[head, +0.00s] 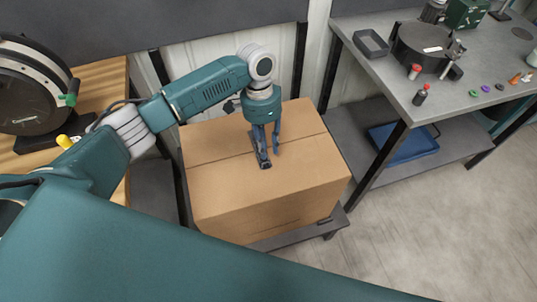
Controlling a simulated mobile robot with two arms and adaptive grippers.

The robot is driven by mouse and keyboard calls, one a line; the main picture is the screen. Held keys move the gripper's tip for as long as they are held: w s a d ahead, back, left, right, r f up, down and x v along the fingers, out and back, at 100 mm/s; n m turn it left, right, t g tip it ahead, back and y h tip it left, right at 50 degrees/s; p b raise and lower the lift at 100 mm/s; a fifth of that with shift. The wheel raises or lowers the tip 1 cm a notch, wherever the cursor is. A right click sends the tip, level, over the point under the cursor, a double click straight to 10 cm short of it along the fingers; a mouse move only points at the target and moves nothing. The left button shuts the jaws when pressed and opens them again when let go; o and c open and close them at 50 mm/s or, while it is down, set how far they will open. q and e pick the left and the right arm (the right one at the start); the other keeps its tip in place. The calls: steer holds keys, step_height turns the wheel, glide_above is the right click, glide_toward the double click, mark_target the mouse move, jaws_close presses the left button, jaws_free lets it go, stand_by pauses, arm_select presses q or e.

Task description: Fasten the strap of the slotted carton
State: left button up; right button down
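A closed brown cardboard carton (225,185) stands in the middle of the head view, with a seam across its top. A small dark slot-like mark (324,220) shows low on its near right side. My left gripper (270,158) points down over the middle of the carton's top. Its two blue-grey fingers are apart, with cardboard showing between them. I cannot tell whether the fingertips touch the top. I cannot make out a strap clearly. A small dark piece (230,106) at the carton's far edge is partly hidden by my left arm. My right gripper is not in view.
The carton rests on a low dark stand (290,238). At right, a grey workbench (390,75) holds a round dark device (424,45), a small tray (370,43) and small parts. A blue tray (405,143) lies on its lower shelf. A wooden bench (100,80) is at left.

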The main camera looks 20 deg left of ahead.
arm_select(q)
step_height(320, 180, up, 7)
steer(key=w, duration=0.1)
steer(key=shift+a+f, duration=0.2)
steer(key=shift+a, duration=0.25)
steer(key=shift+s, duration=0.1)
